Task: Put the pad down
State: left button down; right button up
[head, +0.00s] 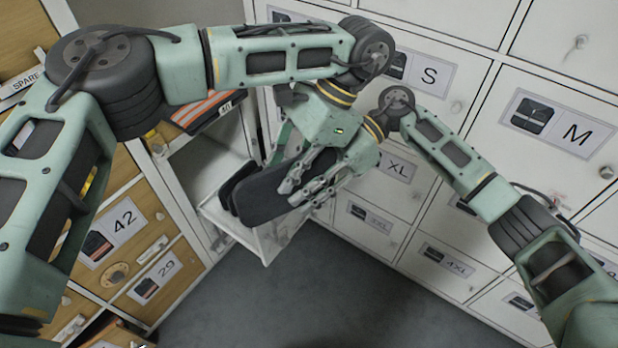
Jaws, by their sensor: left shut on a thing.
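The dark, rounded pad (262,198) is held tilted over an open white drawer (268,246) in the middle of the head view. My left gripper (283,150) is above it and shut on the pad; its fingertips are partly hidden. My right gripper (296,192) comes in from the right, its fingers lying across the pad's right part. I cannot tell whether these fingers are open or grip it. Another dark piece (229,186) shows just behind the pad at the drawer's left side. Whether the pad touches the drawer cannot be told.
White lockers labelled S (430,76), M (577,132) and 4XL (456,268) line the right. Wooden drawers labelled 42 (124,219) and 29 (146,291) stand at the left. An orange-striped dark garment (205,107) lies above the opening. The grey floor (330,295) is clear.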

grip_shut()
grip_release()
jog(key=shift+w+d, duration=0.1)
